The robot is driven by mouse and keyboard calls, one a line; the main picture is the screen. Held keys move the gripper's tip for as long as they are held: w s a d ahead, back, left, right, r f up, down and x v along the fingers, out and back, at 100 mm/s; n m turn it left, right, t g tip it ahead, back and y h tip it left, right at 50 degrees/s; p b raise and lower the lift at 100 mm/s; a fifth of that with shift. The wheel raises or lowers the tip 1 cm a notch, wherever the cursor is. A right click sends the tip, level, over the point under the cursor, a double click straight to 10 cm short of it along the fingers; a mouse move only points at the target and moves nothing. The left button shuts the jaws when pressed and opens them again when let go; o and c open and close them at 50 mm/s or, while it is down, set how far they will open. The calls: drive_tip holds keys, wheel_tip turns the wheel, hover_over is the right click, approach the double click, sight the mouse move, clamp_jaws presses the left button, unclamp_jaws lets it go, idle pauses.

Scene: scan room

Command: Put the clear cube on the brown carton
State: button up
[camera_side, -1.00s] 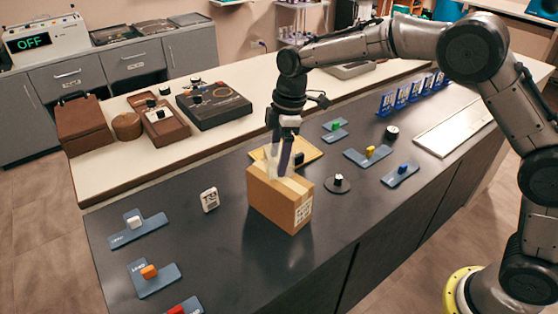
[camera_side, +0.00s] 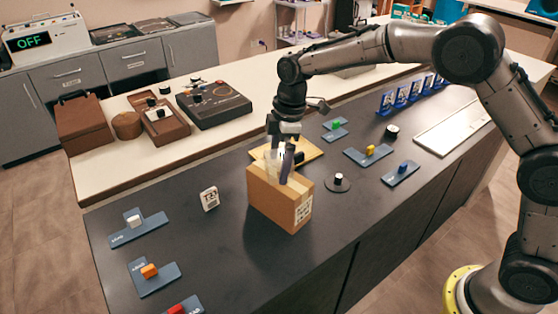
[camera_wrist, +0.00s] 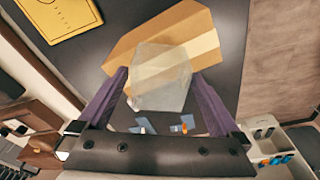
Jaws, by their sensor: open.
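The brown carton (camera_side: 272,203) stands upright on the dark counter. It also shows in the wrist view (camera_wrist: 165,31), with a paler tape band across its top. The clear cube (camera_wrist: 163,76) is see-through and pale, and lies over the carton's top in the wrist view. In the side view the clear cube (camera_side: 270,166) is a faint shape at the carton's top. My gripper (camera_wrist: 158,78) is open, with a purple finger on each side of the cube. In the side view my gripper (camera_side: 280,166) points down at the carton's top. Finger contact with the cube is unclear.
A yellow board (camera_side: 305,152) lies behind the carton. A small white timer (camera_side: 209,198) stands to its left. A dark round base with a knob (camera_side: 338,181) is close on its right. Blue-grey plates with coloured blocks lie on both sides. The counter in front is clear.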

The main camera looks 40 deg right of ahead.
wheel_tip(320, 180, up, 12)
drive_tip(key=d, duration=0.1)
drive_tip(key=shift+s+d, duration=0.35)
drive_tip(key=s+d+r+m+t, duration=0.2)
drive_tip(key=s+d+r+m, duration=0.25)
drive_tip(key=s, duration=0.45)
drive_tip(key=s+d+f+m+t, duration=0.1)
drive_tip(key=s+d+m, duration=0.1)
drive_tip(key=s, duration=0.5)
drive_tip(key=s+d+f+m+t+h, duration=0.1)
drive_tip(key=s+d+f+m, duration=0.1)
drive_tip(key=s, duration=0.6)
drive_tip(key=s+d+f+m+t, duration=0.1)
drive_tip(key=s+d+f+m, duration=0.1)
drive_tip(key=s+m, duration=0.3)
drive_tip(key=s+d, duration=0.1)
drive_tip(key=s, duration=0.1)
drive_tip(key=shift+s+d+h, duration=0.3)
drive_tip(key=shift+s+d, duration=0.05)
drive_tip(key=shift+d, duration=0.05)
